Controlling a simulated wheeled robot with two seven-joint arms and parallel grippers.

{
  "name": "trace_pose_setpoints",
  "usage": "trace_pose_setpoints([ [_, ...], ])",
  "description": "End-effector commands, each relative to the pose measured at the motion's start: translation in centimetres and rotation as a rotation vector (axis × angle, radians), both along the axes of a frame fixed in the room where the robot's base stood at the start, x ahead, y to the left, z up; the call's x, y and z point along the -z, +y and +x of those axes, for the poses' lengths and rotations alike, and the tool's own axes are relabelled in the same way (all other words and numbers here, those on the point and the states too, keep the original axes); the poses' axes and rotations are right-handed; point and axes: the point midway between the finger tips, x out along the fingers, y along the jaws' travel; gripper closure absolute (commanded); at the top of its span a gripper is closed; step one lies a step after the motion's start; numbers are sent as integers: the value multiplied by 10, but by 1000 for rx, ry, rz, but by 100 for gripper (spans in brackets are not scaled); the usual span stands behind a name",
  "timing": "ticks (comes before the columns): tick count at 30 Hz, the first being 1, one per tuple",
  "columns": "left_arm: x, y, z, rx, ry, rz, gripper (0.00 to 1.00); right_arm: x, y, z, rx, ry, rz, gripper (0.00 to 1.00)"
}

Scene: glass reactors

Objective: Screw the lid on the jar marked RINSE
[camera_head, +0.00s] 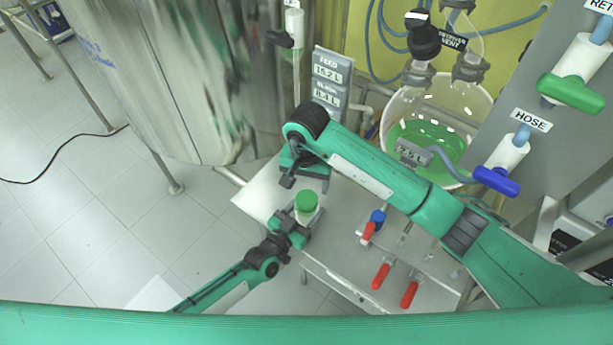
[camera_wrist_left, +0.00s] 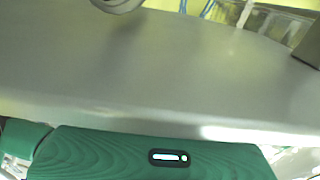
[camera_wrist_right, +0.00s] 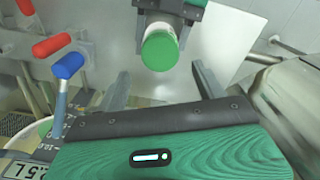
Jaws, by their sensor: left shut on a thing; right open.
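A white jar (camera_head: 304,216) with a green lid (camera_head: 306,201) on its top stands over the near left part of the grey metal table. No RINSE marking is readable. My left gripper (camera_head: 292,228) is shut around the jar's side. In the right wrist view the green lid (camera_wrist_right: 160,50) faces me, with the white jar body (camera_wrist_right: 166,20) behind it between the left gripper's dark jaws. My right gripper (camera_head: 306,182) is open and empty just beyond the lid; its fingers (camera_wrist_right: 160,88) are apart and do not touch the lid. Whether the lid is threaded tight cannot be told.
A large steel vessel (camera_head: 190,80) stands behind left. A glass reactor (camera_head: 435,120) with green liquid is at the back right. A grey surface (camera_wrist_left: 160,70) fills the left wrist view.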

Motion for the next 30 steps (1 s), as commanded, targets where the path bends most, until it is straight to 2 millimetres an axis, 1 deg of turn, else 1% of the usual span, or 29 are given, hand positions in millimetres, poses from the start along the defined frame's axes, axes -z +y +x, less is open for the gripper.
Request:
trace_pose_setpoints([
  [1,0,0,0,0,-1,-1,100,9,0,-1,1,4,0,30],
  [3,0,0,0,0,-1,-1,100,21,0,-2,2,6,0,30],
  [6,0,0,0,0,-1,-1,100,36,0,-1,2,4,0,30],
  [10,0,0,0,0,-1,-1,100,52,0,-1,2,3,1,30],
  [15,0,0,0,0,-1,-1,100,62,0,-1,1,1,0,30],
  [23,0,0,0,0,-1,-1,100,63,0,0,0,0,0,30],
  [24,0,0,0,0,-1,-1,100,63,0,0,0,0,0,32],
  [25,0,0,0,0,-1,-1,100,63,0,0,0,0,0,37],
  [29,0,0,0,0,-1,-1,100,63,0,0,0,0,0,63],
  [30,0,0,0,0,-1,-1,100,63,0,0,0,0,0,71],
])
